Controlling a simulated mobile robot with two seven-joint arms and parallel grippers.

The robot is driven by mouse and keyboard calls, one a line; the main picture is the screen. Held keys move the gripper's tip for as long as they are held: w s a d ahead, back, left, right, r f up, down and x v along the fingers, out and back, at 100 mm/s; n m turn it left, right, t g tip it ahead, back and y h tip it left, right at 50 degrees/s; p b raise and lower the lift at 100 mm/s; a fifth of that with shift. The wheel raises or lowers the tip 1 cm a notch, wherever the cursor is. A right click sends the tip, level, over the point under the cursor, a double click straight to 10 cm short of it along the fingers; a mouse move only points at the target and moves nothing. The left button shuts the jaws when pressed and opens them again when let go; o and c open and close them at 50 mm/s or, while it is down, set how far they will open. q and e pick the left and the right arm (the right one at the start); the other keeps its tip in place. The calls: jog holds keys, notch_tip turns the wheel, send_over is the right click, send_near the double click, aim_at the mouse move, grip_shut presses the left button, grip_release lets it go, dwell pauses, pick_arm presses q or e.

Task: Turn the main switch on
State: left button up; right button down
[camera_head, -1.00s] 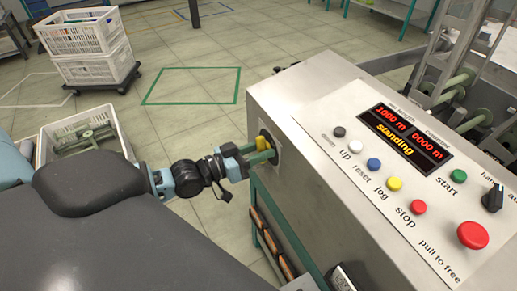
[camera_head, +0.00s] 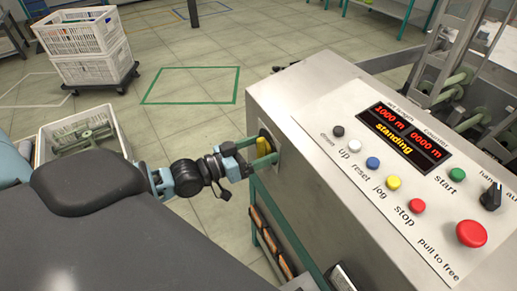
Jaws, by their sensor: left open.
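The main switch (camera_head: 263,146) is a yellow handle on a dark round base, on the left side face of the grey machine cabinet. Its handle stands roughly upright. My left gripper (camera_head: 256,153) is open at the switch, with its green fingers spread around the yellow handle, one toward the top and one toward the bottom. I cannot tell whether the fingers touch the handle. Part of the switch base is hidden by the fingers. My right gripper is not in view.
The sloped control panel (camera_head: 345,170) has coloured buttons, a red stop knob (camera_head: 472,234) and a lit display (camera_head: 404,137) reading "standing". Below the switch is a shelf with brown items (camera_head: 272,240). A white crate (camera_head: 108,122) stands on the floor at left.

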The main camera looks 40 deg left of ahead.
pick_arm(q)
jog(key=shift+s, duration=0.1)
jog(key=p+v, duration=0.3)
jog(key=v, duration=0.5)
jog(key=shift+s+a, duration=0.25)
jog(key=shift+s, duration=0.1)
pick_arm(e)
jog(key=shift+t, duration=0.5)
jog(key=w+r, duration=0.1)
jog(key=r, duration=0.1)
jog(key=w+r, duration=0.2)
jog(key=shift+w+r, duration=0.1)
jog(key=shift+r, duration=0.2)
pick_arm(q)
jog(key=shift+f, duration=0.1)
